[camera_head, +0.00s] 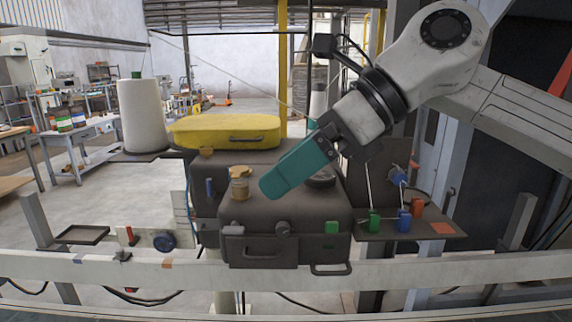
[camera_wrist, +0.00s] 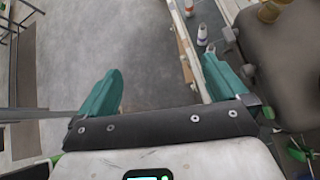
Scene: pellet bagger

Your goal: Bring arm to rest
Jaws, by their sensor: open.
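My gripper (camera_head: 268,186) reaches down and left from the upper right in the head view. Its teal fingers overlap in that view and show in front of the dark bagging machine (camera_head: 300,215). In the wrist view the two teal fingers of my gripper (camera_wrist: 162,66) stand wide apart. The raised arm is bent at the right of the head view. I cannot tell the exact height of the fingertips above the machine.
A small jar (camera_head: 239,186) stands on the machine, left of my gripper. A yellow case (camera_head: 225,131) and a white roll (camera_head: 142,115) are behind. A right side shelf (camera_head: 385,228) holds small coloured parts. A pale rail (camera_head: 180,278) crosses the front. Open floor lies left.

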